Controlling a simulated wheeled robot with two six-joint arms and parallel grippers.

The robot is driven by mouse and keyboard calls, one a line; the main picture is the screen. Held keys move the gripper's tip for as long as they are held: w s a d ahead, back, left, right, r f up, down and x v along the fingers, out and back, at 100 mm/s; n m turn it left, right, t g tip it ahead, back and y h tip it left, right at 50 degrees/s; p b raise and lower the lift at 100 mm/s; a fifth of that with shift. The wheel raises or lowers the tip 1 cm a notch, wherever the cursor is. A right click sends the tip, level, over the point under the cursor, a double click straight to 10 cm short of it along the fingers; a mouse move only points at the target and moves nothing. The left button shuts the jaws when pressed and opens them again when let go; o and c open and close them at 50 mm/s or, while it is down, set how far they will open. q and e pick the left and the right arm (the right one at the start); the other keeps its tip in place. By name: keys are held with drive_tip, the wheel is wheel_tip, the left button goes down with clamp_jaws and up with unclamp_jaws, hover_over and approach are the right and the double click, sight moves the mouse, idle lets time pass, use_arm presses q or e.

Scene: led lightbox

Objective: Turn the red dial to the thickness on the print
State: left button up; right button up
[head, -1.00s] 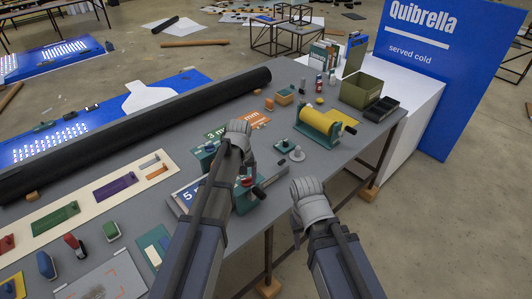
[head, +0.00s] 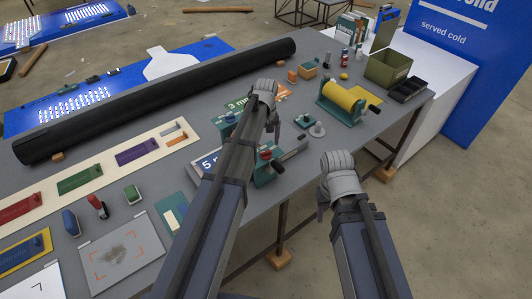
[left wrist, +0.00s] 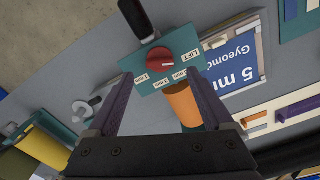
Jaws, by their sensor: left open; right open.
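The red dial (left wrist: 160,59) sits on a teal box (left wrist: 192,40) with a black-handled lever. Labels along the box edge include LIFT and several mm marks; I cannot tell surely which one the dial points to. In the head view the dial (head: 265,155) is just below my left gripper (head: 270,112). The print (left wrist: 240,72) beside the box reads "5 mm"; my left arm partly hides it in the head view (head: 207,163). My left gripper (left wrist: 162,82) is open, its fingers apart below the dial in the left wrist view. My right gripper (head: 330,185) is open and empty off the table's front edge.
An orange cylinder (left wrist: 183,104) shows between my left fingers. A yellow roller (head: 345,100) stands right of the dial box, with a grey knob piece (head: 317,130) nearer. A long black roll (head: 160,95) lies along the back. A green bin (head: 388,70) stands at right.

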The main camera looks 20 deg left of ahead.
sight(266, 154)
use_arm(q)
wheel_tip(266, 154, down, 5)
drive_tip(key=b, duration=0.3)
drive_tip(key=shift+r, duration=0.2)
drive_tip(key=shift+r, duration=0.1)
clamp_jaws()
idle(0.3)
